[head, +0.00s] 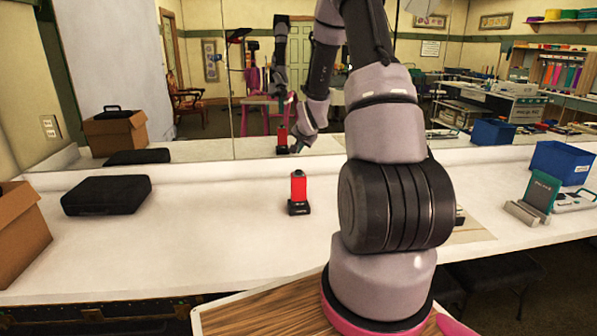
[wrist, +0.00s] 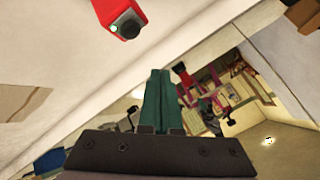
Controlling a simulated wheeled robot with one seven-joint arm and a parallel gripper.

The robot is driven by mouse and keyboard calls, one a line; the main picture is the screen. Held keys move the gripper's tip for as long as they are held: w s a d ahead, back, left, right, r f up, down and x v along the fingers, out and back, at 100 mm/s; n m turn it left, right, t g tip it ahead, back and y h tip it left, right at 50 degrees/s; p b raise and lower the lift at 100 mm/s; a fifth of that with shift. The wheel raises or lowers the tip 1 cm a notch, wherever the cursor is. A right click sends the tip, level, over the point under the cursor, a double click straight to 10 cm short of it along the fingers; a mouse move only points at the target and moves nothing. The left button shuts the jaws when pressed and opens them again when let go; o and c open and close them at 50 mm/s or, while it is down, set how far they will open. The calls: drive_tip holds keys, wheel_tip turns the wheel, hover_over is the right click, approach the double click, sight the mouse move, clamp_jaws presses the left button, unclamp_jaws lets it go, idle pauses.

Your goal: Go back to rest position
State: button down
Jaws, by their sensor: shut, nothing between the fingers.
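My gripper (wrist: 160,98) shows in the wrist view as two teal fingers pressed together, shut with nothing between them. In the head view my arm rises through the right of centre and hides the gripper itself. A red upright device on a black base (head: 298,190) stands on the white table (head: 230,240), left of my arm. The red device (wrist: 115,12) also shows at the top of the wrist view, apart from my fingers.
A black case (head: 106,195) and a cardboard box (head: 18,235) are at the left. A blue bin (head: 561,163) and a teal-and-grey device (head: 538,195) are at the right. A mirror (head: 205,110) behind the table reflects the room. The table between the case and the red device is clear.

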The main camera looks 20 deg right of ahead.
idle(0.4)
drive_tip(key=s+a+r+n, duration=0.2)
drive_tip(key=s+a+r, duration=0.4)
drive_tip(key=r, duration=0.4)
drive_tip(key=s+a+r+n, duration=0.1)
drive_tip(key=s+a+r, duration=0.2)
drive_tip(key=s+r, duration=0.6)
drive_tip(key=s+a+r+n+y, duration=0.1)
drive_tip(key=s+a+r, duration=0.2)
drive_tip(key=s, duration=0.4)
drive_tip(key=s+a+r+n+g+y, duration=0.1)
drive_tip(key=s+a+r, duration=0.1)
drive_tip(key=s, duration=0.5)
drive_tip(key=s+a+r+n+y, duration=0.1)
drive_tip(key=s+a+r+n, duration=0.1)
drive_tip(key=s, duration=0.4)
drive_tip(key=shift+s+a+r+g+y, duration=0.3)
drive_tip(key=shift+s+a+r+g, duration=0.1)
drive_tip(key=shift+a+r, duration=0.45)
